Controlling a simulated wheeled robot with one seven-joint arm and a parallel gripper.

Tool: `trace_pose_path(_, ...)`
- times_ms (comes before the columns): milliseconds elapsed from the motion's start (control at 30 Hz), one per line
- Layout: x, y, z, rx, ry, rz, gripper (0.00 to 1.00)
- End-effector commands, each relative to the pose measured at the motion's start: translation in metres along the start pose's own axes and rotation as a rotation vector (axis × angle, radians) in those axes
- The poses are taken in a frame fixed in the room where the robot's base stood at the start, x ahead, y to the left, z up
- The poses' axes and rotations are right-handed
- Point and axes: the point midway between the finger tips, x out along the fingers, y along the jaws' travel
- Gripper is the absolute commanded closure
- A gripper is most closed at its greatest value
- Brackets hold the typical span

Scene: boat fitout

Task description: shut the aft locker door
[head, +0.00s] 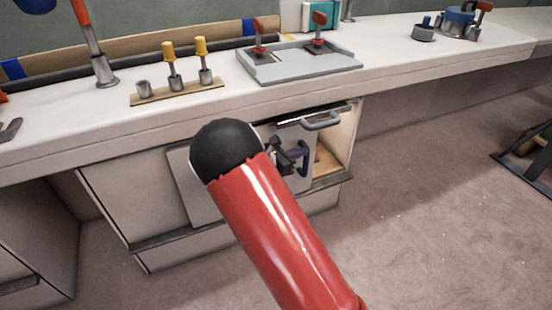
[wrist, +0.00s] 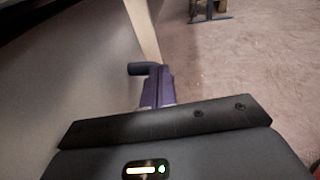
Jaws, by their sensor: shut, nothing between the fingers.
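The aft locker door (head: 299,182) is a pale panel in the front of the bench, partly hidden behind my red arm. It stands ajar; the open locker interior (head: 326,162) with a wooden-coloured floor shows to its right.
A grey drawer handle (head: 322,121) juts out above the locker opening. The white countertop (head: 430,65) carries a grey tray (head: 300,65) with red-handled valves and a rack (head: 178,92) of yellow-topped tools. The floor (head: 430,200) to the right is clear up to a dark stand (head: 530,165).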

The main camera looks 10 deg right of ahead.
Motion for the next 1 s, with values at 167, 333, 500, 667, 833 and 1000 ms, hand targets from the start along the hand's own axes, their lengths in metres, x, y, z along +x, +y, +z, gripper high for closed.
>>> trace_pose_path(167, 0.036, -0.008, 0.006, 0.001, -0.001, -0.003, 1.0)
trace_pose_path(333, 0.053, -0.011, 0.01, 0.0, -0.001, -0.001, 1.0)
trace_pose_path(500, 0.058, -0.011, 0.011, 0.0, 0.0, 0.0, 1.0)
trace_pose_path(667, 0.058, -0.011, 0.011, 0.0, 0.0, 0.0, 1.0)
trace_pose_path(833, 0.057, -0.011, 0.011, 0.0, 0.0, 0.001, 1.0)
trace_pose_path(1000, 0.051, -0.009, 0.014, 0.0, 0.0, 0.0, 1.0)
